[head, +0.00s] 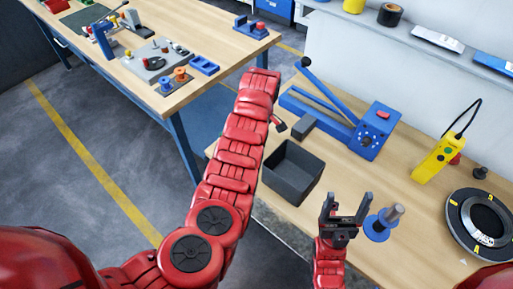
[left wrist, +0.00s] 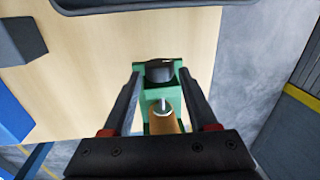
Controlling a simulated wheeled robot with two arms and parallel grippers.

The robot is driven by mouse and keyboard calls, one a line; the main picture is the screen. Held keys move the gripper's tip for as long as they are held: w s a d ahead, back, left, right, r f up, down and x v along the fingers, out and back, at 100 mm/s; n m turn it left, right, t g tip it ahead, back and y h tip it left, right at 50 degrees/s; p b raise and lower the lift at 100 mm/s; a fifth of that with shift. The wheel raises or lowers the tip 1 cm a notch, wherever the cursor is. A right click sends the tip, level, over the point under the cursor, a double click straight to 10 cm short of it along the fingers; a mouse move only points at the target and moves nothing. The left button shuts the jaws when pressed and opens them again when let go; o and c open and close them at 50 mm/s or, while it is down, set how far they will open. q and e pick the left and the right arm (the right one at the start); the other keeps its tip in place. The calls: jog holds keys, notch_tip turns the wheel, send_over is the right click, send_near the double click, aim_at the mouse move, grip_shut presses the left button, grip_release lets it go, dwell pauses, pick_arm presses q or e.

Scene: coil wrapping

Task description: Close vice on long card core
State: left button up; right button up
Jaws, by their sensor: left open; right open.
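In the left wrist view, a green vice (left wrist: 160,76) stands near the edge of the pale wooden bench. A tan cylinder (left wrist: 163,124), which looks like the card core, shows at its near side, with a grey metal pin (left wrist: 162,106) at its end. I cannot tell how far the vice jaws are apart. My left gripper (left wrist: 163,100) is open, with its dark fingers on either side of the vice and core; contact is unclear. In the head view my left arm hides the vice. My right gripper (head: 345,204) is open and empty, left of a blue-flanged spindle (head: 381,225).
A dark open bin (head: 292,172), a grey block (head: 302,125) and a blue lever device (head: 368,132) stand on the bench. A yellow control box (head: 436,158) and a black ring (head: 484,221) are at the right. Another workbench (head: 225,45) is at the back left.

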pick_arm(q)
notch_tip(320, 180, up, 15)
jog(key=w+d+b, duration=0.1)
jog(key=b, duration=0.2)
jog(key=shift+w+d+r, duration=0.15)
jog(key=shift+w, duration=0.1)
dwell(0.3)
